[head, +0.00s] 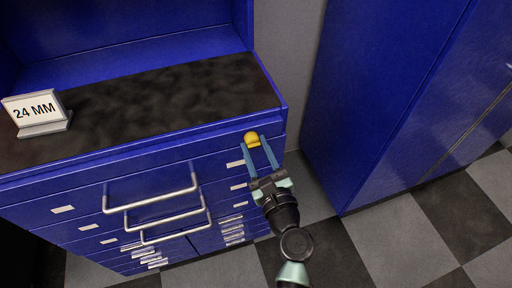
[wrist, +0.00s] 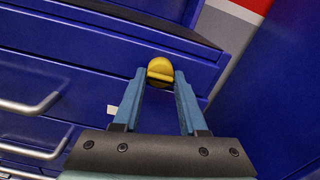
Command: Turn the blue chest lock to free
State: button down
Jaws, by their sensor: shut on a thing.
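The blue chest (head: 160,168) has a dark worktop and drawers with pale bar handles. Its lock is a round yellow knob (head: 251,138) at the upper right corner of the front, and it also shows in the wrist view (wrist: 160,69). A raised grip runs across the knob. My gripper (head: 262,142) reaches up to the knob from the front. In the wrist view its two blue fingers (wrist: 160,77) stand on either side of the yellow grip and are shut on it. The fingertips partly hide the knob's sides.
A white sign reading "24 MM" (head: 36,112) stands on the left of the worktop (head: 165,108). A tall blue cabinet (head: 385,100) stands to the right, across a narrow gap. The checkered floor (head: 400,235) in front is clear.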

jog(key=n+b, duration=0.2)
jog(key=n, duration=0.2)
jog(key=shift+f, duration=0.15)
jog(key=n+b, duration=0.3)
jog(key=n, duration=0.2)
jog(key=shift+d, duration=0.15)
jog(key=shift+r+n+b, duration=0.15)
jog(key=shift+n+b, duration=1.25)
jog(key=shift+n, duration=0.85)
jog(key=shift+r+n+b, duration=0.1)
jog(key=shift+n+b, duration=1.25)
jog(key=shift+n, duration=0.9)
jog(key=shift+c, duration=2.2)
grip_release()
